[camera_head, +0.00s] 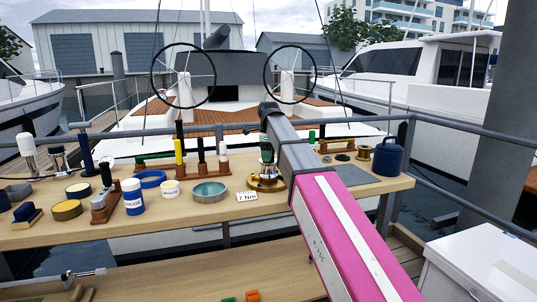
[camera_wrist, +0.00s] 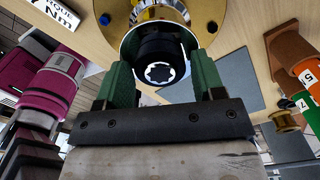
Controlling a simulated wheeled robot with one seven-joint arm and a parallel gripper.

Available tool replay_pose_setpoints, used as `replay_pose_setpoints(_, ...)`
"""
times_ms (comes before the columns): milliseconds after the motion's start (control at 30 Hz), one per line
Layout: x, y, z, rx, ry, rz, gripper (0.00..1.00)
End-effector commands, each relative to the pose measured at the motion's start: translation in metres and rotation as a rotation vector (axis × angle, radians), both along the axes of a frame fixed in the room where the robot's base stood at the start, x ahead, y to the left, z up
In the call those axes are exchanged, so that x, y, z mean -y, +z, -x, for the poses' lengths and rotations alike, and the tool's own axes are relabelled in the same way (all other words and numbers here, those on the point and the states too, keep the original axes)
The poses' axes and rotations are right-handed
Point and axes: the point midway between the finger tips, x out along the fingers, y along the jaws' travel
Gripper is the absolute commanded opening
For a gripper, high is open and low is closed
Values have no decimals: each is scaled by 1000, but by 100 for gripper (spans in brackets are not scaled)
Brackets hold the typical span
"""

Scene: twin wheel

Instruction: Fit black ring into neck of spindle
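The brass spindle fixture (camera_head: 267,183) stands near the middle of the bench. Its gold flange (camera_wrist: 210,15) and silver, cup-like neck also show in the wrist view. My gripper (camera_head: 267,150) points down over this fixture, with its green fingers (camera_wrist: 163,80) on either side of a black round piece (camera_wrist: 157,50) in line with the neck. A pale star-shaped face shows in that piece. I cannot tell if it is the black ring or part of the spindle, or whether the fingers touch it. Small black rings (camera_head: 342,157) lie on the bench to the right.
A small white torque card (camera_head: 247,197) and an open teal-lined tin (camera_head: 208,191) are left of the fixture. A grey mat (camera_head: 352,174) and a dark blue canister (camera_head: 387,157) are to the right. Bottles and upright tools crowd the left side.

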Motion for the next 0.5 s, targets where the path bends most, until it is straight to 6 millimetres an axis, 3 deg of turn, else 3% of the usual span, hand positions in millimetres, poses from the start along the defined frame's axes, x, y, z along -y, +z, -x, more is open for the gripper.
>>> replay_pose_setpoints(333, 0, 1, 0, 0, 0, 0, 76)
replay_pose_setpoints(500, 0, 15, -1, 1, 0, 0, 76)
